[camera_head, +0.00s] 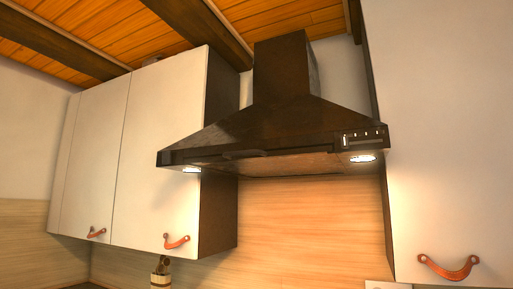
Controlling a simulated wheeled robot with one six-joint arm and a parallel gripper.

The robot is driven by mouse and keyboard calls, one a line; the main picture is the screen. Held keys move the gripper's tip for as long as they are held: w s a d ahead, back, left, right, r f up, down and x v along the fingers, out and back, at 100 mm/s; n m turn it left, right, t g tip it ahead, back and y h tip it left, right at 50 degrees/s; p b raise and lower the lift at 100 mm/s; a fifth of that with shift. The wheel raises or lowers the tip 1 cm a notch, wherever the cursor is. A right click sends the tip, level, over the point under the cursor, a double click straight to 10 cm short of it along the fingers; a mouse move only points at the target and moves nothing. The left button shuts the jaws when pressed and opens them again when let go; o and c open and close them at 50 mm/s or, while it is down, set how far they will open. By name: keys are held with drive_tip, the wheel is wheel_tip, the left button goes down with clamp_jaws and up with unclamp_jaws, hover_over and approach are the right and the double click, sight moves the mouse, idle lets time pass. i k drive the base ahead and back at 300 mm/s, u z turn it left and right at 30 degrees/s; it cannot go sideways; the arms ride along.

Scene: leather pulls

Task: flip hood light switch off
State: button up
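The dark range hood (270,130) hangs on the wall in the middle of the head view, between white cabinets. A small control panel (363,137) with a light-coloured upright switch (345,141) at its left end and several small buttons sits on the right of the hood's front edge. Both hood lights glow: the left lamp (191,170) and the right lamp (362,158). The switch is too small to tell its exact position. My gripper is not in view.
White cabinets (150,150) with leather pulls hang left of the hood. Another white cabinet (440,130) with a leather pull (447,267) stands close on the right. A striped container (161,274) shows at the bottom. The space before the hood looks clear.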

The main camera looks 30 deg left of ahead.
sight(166, 156)
drive_tip(key=u, duration=1.25)
drive_tip(key=k, duration=1.45)
drive_tip(key=u, duration=0.55)
drive_tip(key=i, duration=0.4)
drive_tip(key=u, duration=1)
drive_tip(key=i, duration=1.1)
drive_tip(key=z, duration=0.3)
